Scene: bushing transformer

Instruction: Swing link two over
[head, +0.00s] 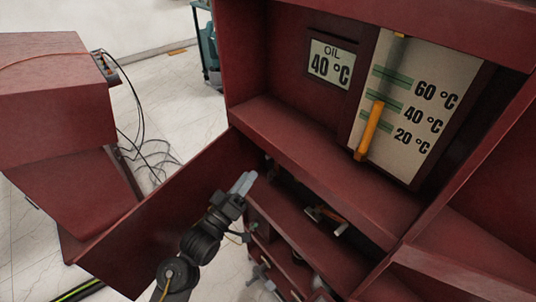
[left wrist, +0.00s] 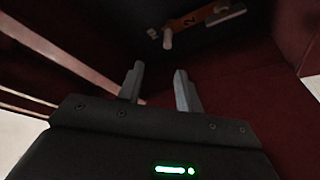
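Link two is an orange bar (left wrist: 190,21) marked "2", with a pale peg (left wrist: 168,38) at one end and a pale grip (left wrist: 225,15) at the other. It is at the top of the left wrist view, inside a dark red compartment. In the head view a link with a pale end (head: 340,229) shows in the lower opening of the red cabinet; its number cannot be read there. My left gripper (head: 242,183) is at the opening, left of that link. The left wrist view shows its fingers (left wrist: 160,88) apart, empty and short of link two. My right gripper is out of view.
An open red door panel (head: 150,215) stands left of my left arm. A red shelf (head: 310,165) overhangs the opening, below the oil display (head: 331,63) and temperature gauge (head: 415,105). A red box (head: 60,95) with black cables stands at the far left.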

